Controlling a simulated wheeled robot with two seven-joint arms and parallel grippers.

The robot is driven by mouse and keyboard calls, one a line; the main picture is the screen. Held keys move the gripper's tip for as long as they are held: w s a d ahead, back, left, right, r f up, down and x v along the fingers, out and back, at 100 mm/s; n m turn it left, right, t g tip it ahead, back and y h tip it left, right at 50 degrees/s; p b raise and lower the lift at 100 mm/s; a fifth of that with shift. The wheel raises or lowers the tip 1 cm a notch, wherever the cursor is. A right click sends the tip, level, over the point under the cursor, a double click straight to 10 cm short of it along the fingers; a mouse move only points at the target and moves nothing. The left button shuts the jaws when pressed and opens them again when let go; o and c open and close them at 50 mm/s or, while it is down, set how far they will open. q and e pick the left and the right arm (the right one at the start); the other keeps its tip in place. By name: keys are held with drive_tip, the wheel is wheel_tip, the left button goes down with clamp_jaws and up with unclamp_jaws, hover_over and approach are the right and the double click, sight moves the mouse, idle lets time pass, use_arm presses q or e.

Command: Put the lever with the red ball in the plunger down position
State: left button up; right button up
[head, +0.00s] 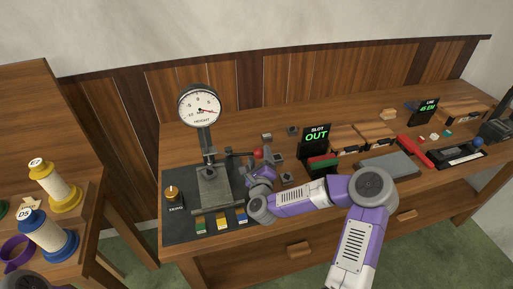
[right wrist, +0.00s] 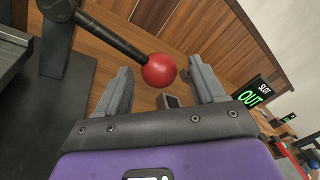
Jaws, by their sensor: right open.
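The lever's red ball (head: 258,153) sticks out to the right of the grey height-gauge stand (head: 213,185) in the head view. In the right wrist view the red ball (right wrist: 159,70) sits at the end of a dark lever rod (right wrist: 112,36) that slopes down to the right from its pivot. My right gripper (head: 262,168) is at the ball, and in the wrist view its two fingers (right wrist: 163,88) are apart with the ball showing between them. I cannot tell whether either finger touches it. My left gripper is not in view.
A round height dial (head: 200,105) stands above the stand on a dark mat (head: 180,228). Small dark blocks (head: 287,178) and a SLOT OUT display (head: 316,137) are to the right. Thread spools (head: 55,185) stand on the left table.

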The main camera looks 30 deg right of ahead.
sight(258, 149)
drive_tip(key=shift+x, duration=2.2)
drive_tip(key=shift+c, duration=0.2)
clamp_jaws()
